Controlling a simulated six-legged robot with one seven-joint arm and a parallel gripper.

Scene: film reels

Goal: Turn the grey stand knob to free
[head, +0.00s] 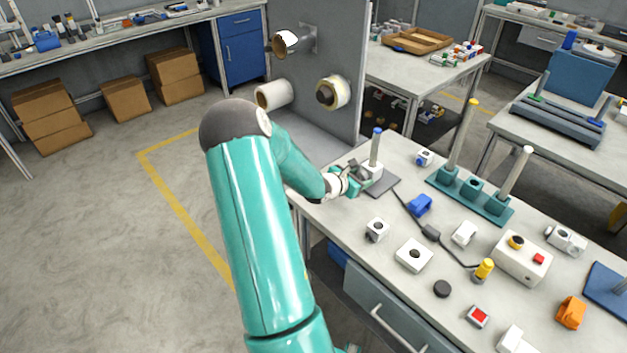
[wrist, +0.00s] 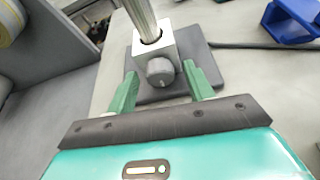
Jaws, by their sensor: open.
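The stand has a dark grey base plate (wrist: 222,73), a light block and an upright metal rod (head: 375,152) with a blue top. The round grey knob (wrist: 160,71) sticks out of the block's near face, with a small pale mark near its lower edge. My gripper (wrist: 159,76) is open, with one green finger on each side of the knob. I cannot tell whether either finger touches it. In the head view my gripper (head: 357,181) is low at the stand and hides the knob.
A blue bracket (head: 420,205) and a cable lie right of the stand on the table. Several white parts and a teal rack (head: 468,194) with upright posts stand further right. A grey panel (head: 335,65) with reels rises behind my arm.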

